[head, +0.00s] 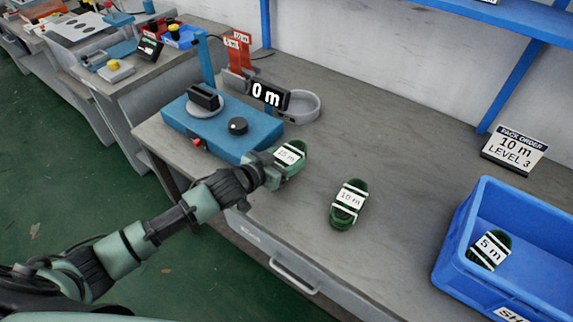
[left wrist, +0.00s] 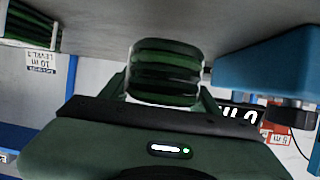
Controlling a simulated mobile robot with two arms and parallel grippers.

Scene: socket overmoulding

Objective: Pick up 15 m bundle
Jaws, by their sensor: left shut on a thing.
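The 15 m bundle (head: 291,154) is a green coil with white bands and a white label. It is at the workbench's left part, beside the blue machine. My left gripper (head: 274,168) is shut on it from the near left side. In the left wrist view the dark green coil (left wrist: 166,62) sits between the two fingers (left wrist: 163,92). I cannot tell whether the bundle touches the bench. A 10 m bundle (head: 348,204) lies on the bench to the right. My right gripper is not in view.
A blue measuring machine (head: 222,134) with a "0 m" display (head: 268,95) stands behind and left. A blue bin (head: 455,236) holding a 5 m bundle (head: 490,249) is at the right. A "10 m LEVEL 3" order sign (head: 514,149) stands behind it.

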